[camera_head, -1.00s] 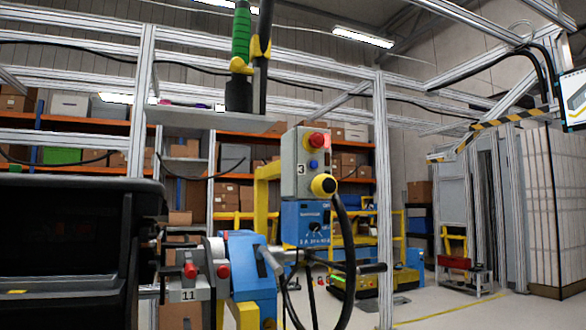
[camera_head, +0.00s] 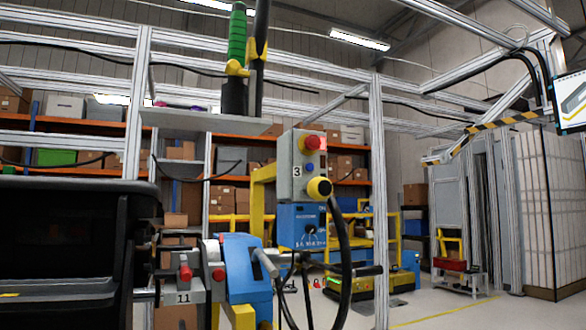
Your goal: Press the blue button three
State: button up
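A grey control box (camera_head: 298,182) marked "3" stands right of centre. It carries a red button (camera_head: 312,142) at the top, a small blue button (camera_head: 309,167) below it, and a yellow and black round part (camera_head: 319,188) at its lower right. The blue button faces to the right and nothing covers it. My gripper is not in view.
A blue panel (camera_head: 297,222) sits under the box, and a thick black cable (camera_head: 346,250) hangs beside it. A large black module (camera_head: 70,250) fills the lower left. A blue and grey fixture (camera_head: 240,270) marked "11" stands between. Metal posts (camera_head: 377,200) frame the area.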

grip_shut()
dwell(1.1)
